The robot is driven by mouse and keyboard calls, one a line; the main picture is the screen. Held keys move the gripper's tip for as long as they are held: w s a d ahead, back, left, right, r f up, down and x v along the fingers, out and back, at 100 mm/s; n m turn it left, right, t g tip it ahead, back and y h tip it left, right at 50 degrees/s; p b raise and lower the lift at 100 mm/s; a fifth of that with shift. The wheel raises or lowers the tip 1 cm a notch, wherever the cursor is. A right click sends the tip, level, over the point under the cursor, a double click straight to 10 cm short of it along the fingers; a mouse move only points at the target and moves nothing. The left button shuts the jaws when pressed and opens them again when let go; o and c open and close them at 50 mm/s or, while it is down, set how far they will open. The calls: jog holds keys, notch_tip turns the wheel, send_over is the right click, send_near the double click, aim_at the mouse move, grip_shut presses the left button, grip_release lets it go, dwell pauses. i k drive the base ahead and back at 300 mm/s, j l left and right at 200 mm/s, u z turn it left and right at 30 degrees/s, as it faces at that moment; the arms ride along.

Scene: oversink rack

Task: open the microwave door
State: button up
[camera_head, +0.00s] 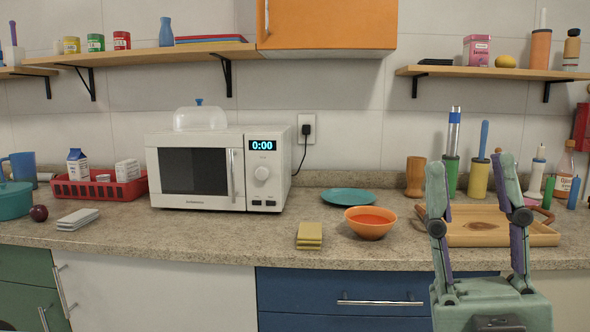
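The white microwave (221,168) stands on the counter left of centre, its front facing me. Its door (195,172) with a dark window looks shut. The vertical door handle (232,175) is at the door's right edge, beside the control panel with a 0:00 display (262,145) and a knob. My gripper (470,170) is at the right of the view, its two fingers pointing up and wide apart. It holds nothing. It is well to the right of the microwave, in front of the wooden tray, and hides part of that tray.
An orange bowl (370,222) with red contents, yellow sponges (309,235) and a teal plate (348,196) lie between microwave and gripper. A clear cover (200,117) sits on the microwave. A red basket (99,188) stands left. Counter before the door is mostly clear. An orange cabinet (326,24) hangs above.

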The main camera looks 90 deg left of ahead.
aim_at(206, 171)
jog(key=u, duration=3.2)
